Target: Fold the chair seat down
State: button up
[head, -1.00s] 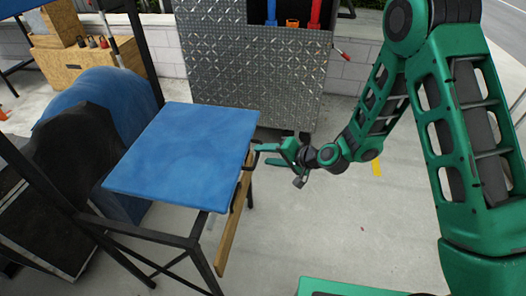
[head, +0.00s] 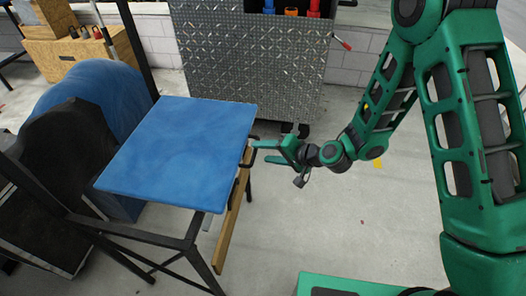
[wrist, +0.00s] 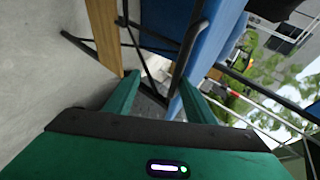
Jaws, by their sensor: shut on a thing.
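The chair has a blue seat (head: 180,150) that lies about level on a dark metal frame (head: 195,262), with a wooden slat (head: 232,228) below its right side. My gripper (head: 262,153) is at the seat's right edge, toward the far corner. In the wrist view, the fingers of my gripper (wrist: 160,90) stand apart, with the blue seat edge (wrist: 205,55) and a black bar (wrist: 188,58) running between them. The jaws are shut on the seat edge; the exact contact is partly hidden.
A diamond-plate metal box (head: 250,75) stands behind the chair. Black and blue covered shapes (head: 65,145) crowd its left side. A wooden crate (head: 75,55) is at the back left. The concrete floor right of the chair is clear.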

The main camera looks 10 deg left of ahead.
jog(key=v, duration=0.9)
jog(key=shift+d+r, duration=0.15)
jog(key=shift+d, duration=0.2)
jog(key=shift+c, duration=0.4)
jog(key=shift+d, duration=0.1)
jog(key=s+d+r+n+g+h, duration=0.1)
jog(key=s+d+r+h, duration=0.15)
jog(key=d, duration=0.65)
jog(key=s+d+r+h, duration=0.1)
jog(key=d+r+h, duration=0.15)
jog(key=d, duration=0.75)
jog(key=s+d+r+n+g+h, duration=0.1)
jog(key=s+d+r+h, duration=0.15)
jog(key=d, duration=0.65)
jog(key=s+d+r+m+g+h, duration=0.1)
jog(key=s+d+r+m, duration=0.2)
jog(key=s+d, duration=0.4)
jog(key=s+d+r+m+g+h, duration=0.2)
jog(key=s+d+r, duration=0.4)
jog(key=s, duration=0.6)
jog(key=shift+d+m, duration=0.5)
jog(key=shift+d, duration=0.6)
